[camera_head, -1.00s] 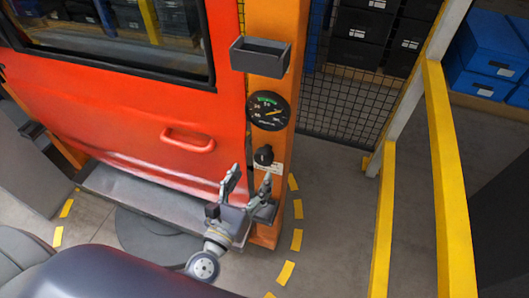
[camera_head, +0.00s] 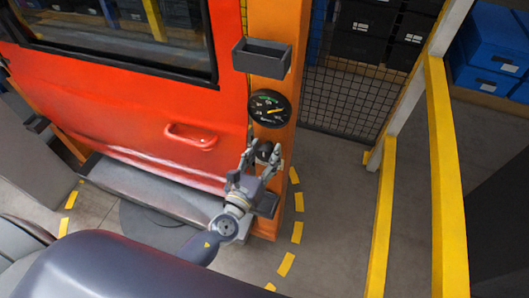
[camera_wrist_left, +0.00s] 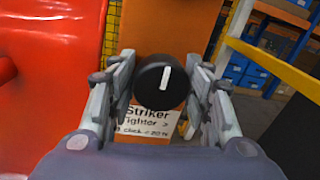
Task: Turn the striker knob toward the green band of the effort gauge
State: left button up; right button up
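The black striker knob (camera_wrist_left: 160,84) is on the orange post, with a white pointer line standing nearly upright on its face. In the head view the knob (camera_head: 264,151) shows partly behind my fingers. My left gripper (camera_wrist_left: 158,92) is open, its fingers on either side of the knob; gaps show between fingers and knob. It also shows in the head view (camera_head: 258,158). The round black effort gauge (camera_head: 269,108) is above the knob; its green band is at the top and its yellow needle points right, outside the green. My right gripper is not in view.
A white label (camera_wrist_left: 145,122) reading "Striker" is below the knob. A grey tray (camera_head: 261,57) is above the gauge. The red door (camera_head: 120,110) with its handle (camera_head: 190,136) is at left. A yellow railing (camera_head: 448,180) stands at right, with open floor between.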

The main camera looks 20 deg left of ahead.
pick_arm(q)
jog(key=shift+c, duration=1.4)
jog(key=shift+f+n+b, duration=0.25)
jog(key=shift+n+b, duration=0.75)
jog(key=shift+b, duration=0.2)
jog(key=n+b, duration=0.2)
jog(key=shift+n, duration=0.3)
jog(key=shift+r+n+b, duration=0.15)
jog(key=shift+n+b, duration=0.4)
jog(key=shift+n, duration=0.15)
